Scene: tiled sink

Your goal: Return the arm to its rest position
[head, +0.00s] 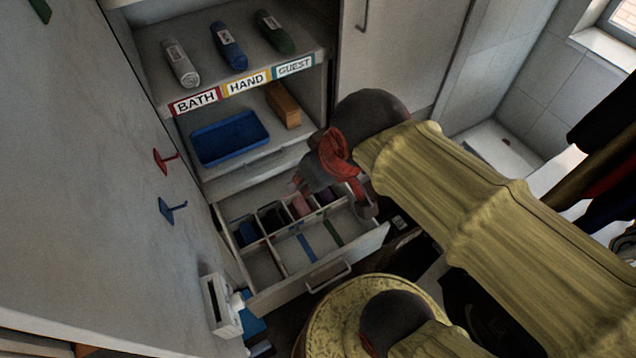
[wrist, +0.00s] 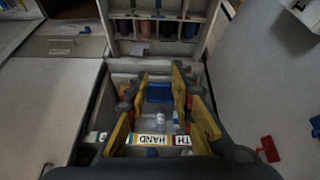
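My arm (head: 440,185), in a yellow sleeve, reaches from the lower right over the open drawer (head: 345,262). My gripper (head: 331,198) hangs above the drawer's back compartments and hides some of them. In the wrist view my gripper (wrist: 160,84) has its yellow-sided fingers apart, with nothing held between them. The drawer (wrist: 158,48) shows at the top of that view, with dark and pinkish items in its small compartments.
Shelves above the drawer carry rolled towels, a BATH/HAND/GUEST label strip (head: 243,86), a blue tray (head: 229,138) and a wooden block (head: 283,105). Red (head: 164,160) and blue (head: 171,210) hooks are on the left panel.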

